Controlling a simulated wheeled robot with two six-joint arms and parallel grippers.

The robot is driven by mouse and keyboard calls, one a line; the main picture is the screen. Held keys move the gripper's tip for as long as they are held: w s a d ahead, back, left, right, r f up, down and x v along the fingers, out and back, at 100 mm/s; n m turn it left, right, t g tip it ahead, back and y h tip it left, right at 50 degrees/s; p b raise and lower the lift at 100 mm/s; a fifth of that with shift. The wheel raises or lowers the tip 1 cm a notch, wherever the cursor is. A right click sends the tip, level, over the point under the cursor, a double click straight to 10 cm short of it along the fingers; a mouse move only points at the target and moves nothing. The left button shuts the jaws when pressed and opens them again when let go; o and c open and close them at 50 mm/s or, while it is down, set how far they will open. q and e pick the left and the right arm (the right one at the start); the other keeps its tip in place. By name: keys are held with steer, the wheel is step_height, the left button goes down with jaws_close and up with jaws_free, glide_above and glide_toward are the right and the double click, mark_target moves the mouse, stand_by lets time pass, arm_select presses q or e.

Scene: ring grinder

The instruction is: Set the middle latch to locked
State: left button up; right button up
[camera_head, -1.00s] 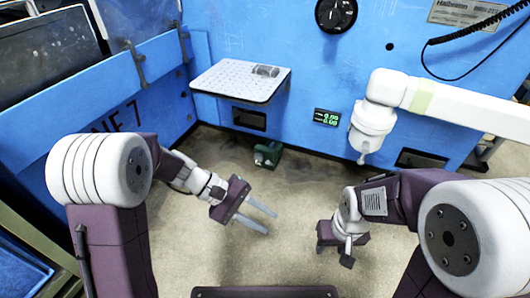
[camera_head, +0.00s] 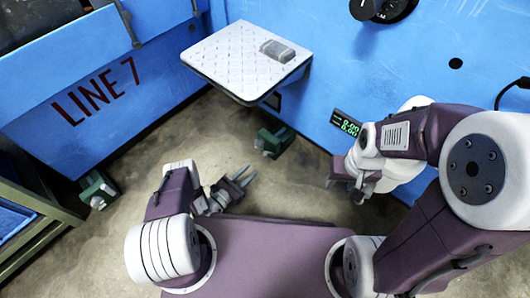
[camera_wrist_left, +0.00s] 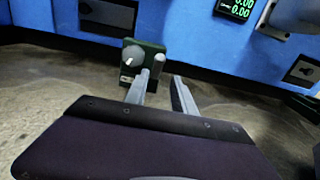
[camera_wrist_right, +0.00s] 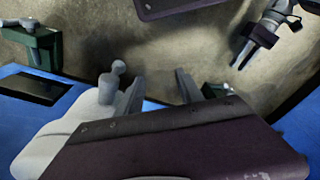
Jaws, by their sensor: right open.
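Two green latch blocks with grey handles show in the head view: one below the shelf (camera_head: 273,141) and one at the far left (camera_head: 98,190). I cannot tell which is the middle one, or their settings. In the left wrist view, a green latch (camera_wrist_left: 143,60) with a pale round knob stands just beyond my left gripper (camera_wrist_left: 160,90). My left gripper (camera_head: 240,177) is open and empty, left of the right one. My right gripper (camera_head: 346,190) is open beside the blue wall. The right wrist view shows green latches at upper left (camera_wrist_right: 42,45) and behind a finger (camera_wrist_right: 215,90).
A white shelf (camera_head: 235,55) with a grey block (camera_head: 278,50) juts from the blue machine wall (camera_head: 335,60). A green readout (camera_head: 346,123) is on the wall. A white fixture (camera_head: 405,178) is partly behind my right arm.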

mark_target(268, 154)
arm_select(q)
steer(key=b+x, duration=0.5)
steer(key=x, duration=0.4)
steer(key=shift+b, duration=0.3)
jaws_close()
steer(key=shift+r, duration=0.1)
stand_by(0.9)
